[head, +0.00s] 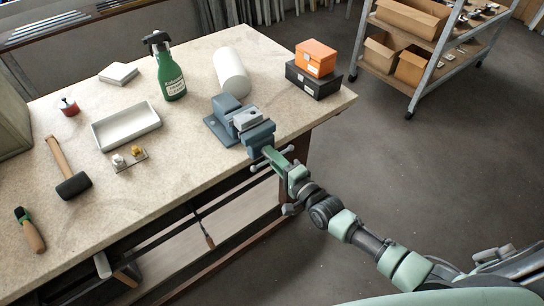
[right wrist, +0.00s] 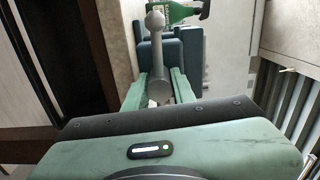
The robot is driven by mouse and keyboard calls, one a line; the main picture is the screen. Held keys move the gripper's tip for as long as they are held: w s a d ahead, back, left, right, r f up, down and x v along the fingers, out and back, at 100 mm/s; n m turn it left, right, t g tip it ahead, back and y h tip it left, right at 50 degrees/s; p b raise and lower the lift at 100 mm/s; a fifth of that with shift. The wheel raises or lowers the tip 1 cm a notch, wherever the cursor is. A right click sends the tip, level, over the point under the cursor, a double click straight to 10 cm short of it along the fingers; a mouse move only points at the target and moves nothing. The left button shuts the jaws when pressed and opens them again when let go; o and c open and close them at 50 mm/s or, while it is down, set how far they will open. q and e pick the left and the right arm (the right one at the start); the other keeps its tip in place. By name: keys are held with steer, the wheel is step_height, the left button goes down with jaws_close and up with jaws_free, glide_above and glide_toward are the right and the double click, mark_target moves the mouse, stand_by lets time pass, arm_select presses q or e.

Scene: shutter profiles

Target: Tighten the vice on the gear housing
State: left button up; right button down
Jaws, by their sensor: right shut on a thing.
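The blue-grey vice (head: 222,128) is fixed at the front edge of the workbench. The light grey gear housing (head: 246,119) sits between its jaws; whether it is clamped firmly I cannot tell. The vice's handle bar (right wrist: 156,48) is grey with a round knob at its end. My right gripper (head: 272,157) reaches the front of the vice from the lower right. In the right wrist view, my right gripper's green fingers (right wrist: 158,84) stand on both sides of the handle and are shut on it. My left gripper is not in view.
The workbench (head: 190,178) holds a white tray (head: 126,126), a green spray bottle (head: 169,70), a white roll (head: 231,72) and a mallet (head: 72,185). Orange (head: 315,57) and black (head: 313,82) boxes stand right of the vice. A shelf cart (head: 420,62) stands beyond open floor.

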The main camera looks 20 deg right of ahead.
steer(key=shift+s+f, duration=0.1)
steer(key=shift+f, duration=0.15)
stand_by(0.7)
steer(key=c, duration=1.2)
jaws_free()
steer(key=shift+d, duration=0.1)
steer(key=shift+o, duration=0.2)
steer(key=shift+d+r, duration=0.1)
steer(key=shift+r, duration=0.05)
steer(key=b+v, duration=0.1)
steer(key=v, duration=0.6)
steer(key=shift+s, duration=0.4)
steer(key=shift+d, duration=0.1)
